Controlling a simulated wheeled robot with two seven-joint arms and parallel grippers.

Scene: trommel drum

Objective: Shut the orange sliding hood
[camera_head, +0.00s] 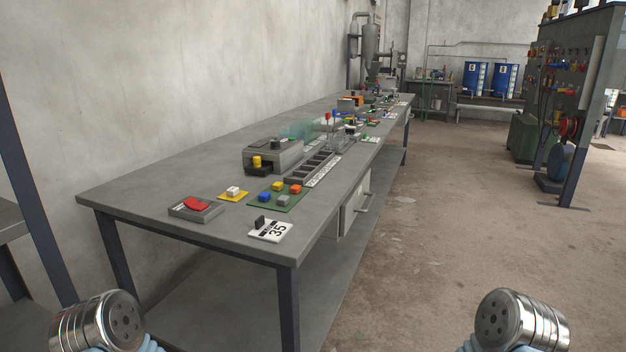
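A small orange part (350,101) shows on a grey unit far along the long workbench; it may be the orange sliding hood, but it is too small to tell whether it is open or shut. Nearer on the bench is a grey machine box (272,156) with a yellow knob, beside a see-through greenish drum (303,129). Only rounded metal parts of my two arms show at the bottom left and bottom right, both well short of the bench. No gripper fingers are in view.
The grey workbench (150,198) runs away along the wall. The floor right of the bench is clear; a tool board (570,85) stands far right.

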